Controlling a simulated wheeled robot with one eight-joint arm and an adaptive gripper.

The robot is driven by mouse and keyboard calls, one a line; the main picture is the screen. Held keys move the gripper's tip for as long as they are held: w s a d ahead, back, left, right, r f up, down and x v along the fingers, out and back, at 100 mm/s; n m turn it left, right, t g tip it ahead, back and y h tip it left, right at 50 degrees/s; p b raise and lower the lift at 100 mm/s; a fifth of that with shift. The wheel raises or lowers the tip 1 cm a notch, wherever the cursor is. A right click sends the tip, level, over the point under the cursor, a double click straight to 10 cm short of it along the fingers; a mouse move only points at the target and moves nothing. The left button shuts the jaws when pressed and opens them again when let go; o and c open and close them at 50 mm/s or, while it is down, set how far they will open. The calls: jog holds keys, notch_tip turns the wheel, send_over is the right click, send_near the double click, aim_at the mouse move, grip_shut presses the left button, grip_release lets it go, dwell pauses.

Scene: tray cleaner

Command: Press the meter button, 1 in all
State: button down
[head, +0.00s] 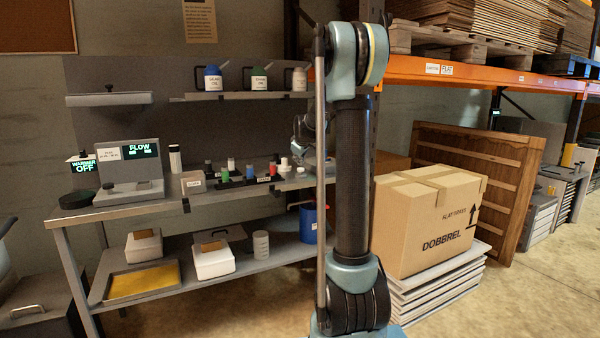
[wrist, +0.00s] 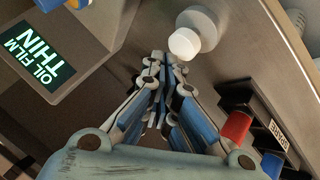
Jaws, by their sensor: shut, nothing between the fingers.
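In the wrist view, a dark display reading "OIL FILM THIN" (wrist: 37,52) is at the upper left, on a grey housing. A round white knob-like piece (wrist: 184,44) with a wider pale grey round part behind it is at the top centre; it may be the meter button, but I cannot tell for certain. My gripper (wrist: 165,57) is shut and empty. Its fingertips appear just below and left of the white piece; I cannot tell whether they touch it.
A red-capped piece (wrist: 236,127) and a blue one (wrist: 271,165) stand in a dark labelled rack at the wrist view's lower right. In the head view, the FLOW unit (head: 130,168) stands on the bench's left. A carton (head: 428,215) is right of my arm.

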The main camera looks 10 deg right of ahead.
aim_at(299, 168)
jog(key=shift+r, duration=0.1)
jog(key=shift+r, duration=2.55)
jog(key=s+f+m+g, duration=0.2)
jog(key=s+f, duration=0.2)
jog(key=s, duration=1.2)
jog(key=s+f+m+g, duration=0.2)
jog(key=s+f+m, duration=0.15)
jog(key=s, duration=1.25)
jog(key=s+f+m+g, duration=0.1)
jog(key=s+f, duration=0.7)
jog(key=s, duration=0.4)
jog(key=s+f+m+g, duration=0.2)
jog(key=s+f, duration=0.6)
jog(key=s, duration=0.4)
jog(key=shift+s+d, duration=0.2)
jog(key=shift+d, duration=0.15)
jog(key=shift+f, duration=0.1)
